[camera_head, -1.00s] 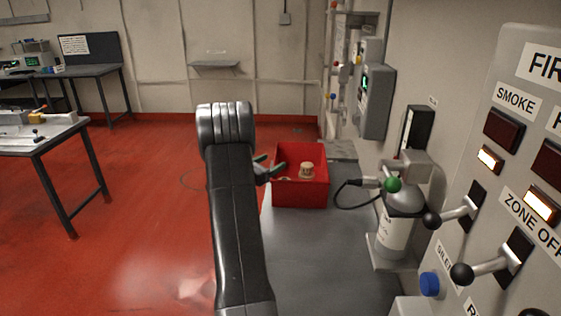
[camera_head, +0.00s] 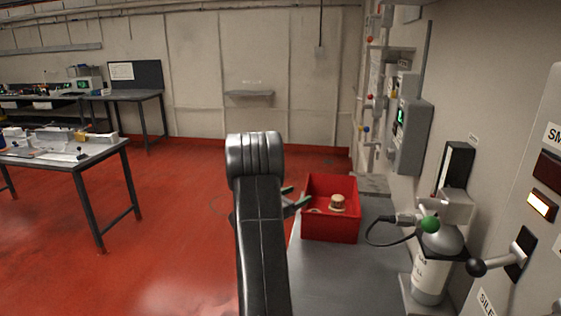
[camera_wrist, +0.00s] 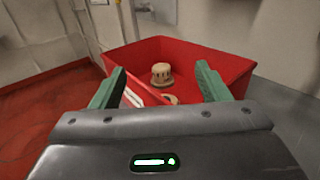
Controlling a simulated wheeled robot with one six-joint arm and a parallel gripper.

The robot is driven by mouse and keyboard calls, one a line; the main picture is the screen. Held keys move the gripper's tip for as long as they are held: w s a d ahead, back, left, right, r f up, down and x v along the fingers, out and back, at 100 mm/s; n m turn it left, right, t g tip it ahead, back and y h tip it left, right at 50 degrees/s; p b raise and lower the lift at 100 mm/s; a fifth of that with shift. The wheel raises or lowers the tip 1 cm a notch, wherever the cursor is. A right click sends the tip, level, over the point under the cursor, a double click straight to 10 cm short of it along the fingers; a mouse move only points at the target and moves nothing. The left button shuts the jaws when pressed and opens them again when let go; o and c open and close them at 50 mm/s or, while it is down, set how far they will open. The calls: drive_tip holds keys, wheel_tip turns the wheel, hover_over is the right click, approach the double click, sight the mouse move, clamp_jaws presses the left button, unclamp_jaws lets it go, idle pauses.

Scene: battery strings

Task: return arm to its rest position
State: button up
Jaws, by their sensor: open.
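My gripper (camera_wrist: 160,90) has two green fingers, spread apart with nothing between them. In the wrist view it points toward a red bin (camera_wrist: 220,62), with the near wall of the bin just beyond the fingers. In the head view my gripper (camera_head: 297,199) is mostly hidden behind my black arm, its green fingers showing at the left side of the red bin (camera_head: 330,226). A tan ribbed cap-like piece (camera_wrist: 162,74) stands in the bin, with a second small tan piece (camera_wrist: 170,99) beside it.
A grey bench (camera_head: 340,280) carries the bin. A gas cylinder (camera_head: 430,270) with a green knob and black hose stands to its right. A lever panel (camera_head: 535,220) is at the far right. A table (camera_head: 110,150) stands at left; the red floor between is open.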

drive_tip(key=p+x, duration=0.2)
drive_tip(key=x, duration=0.7)
drive_tip(key=shift+w+d, duration=0.25)
drive_tip(key=shift+d, duration=0.05)
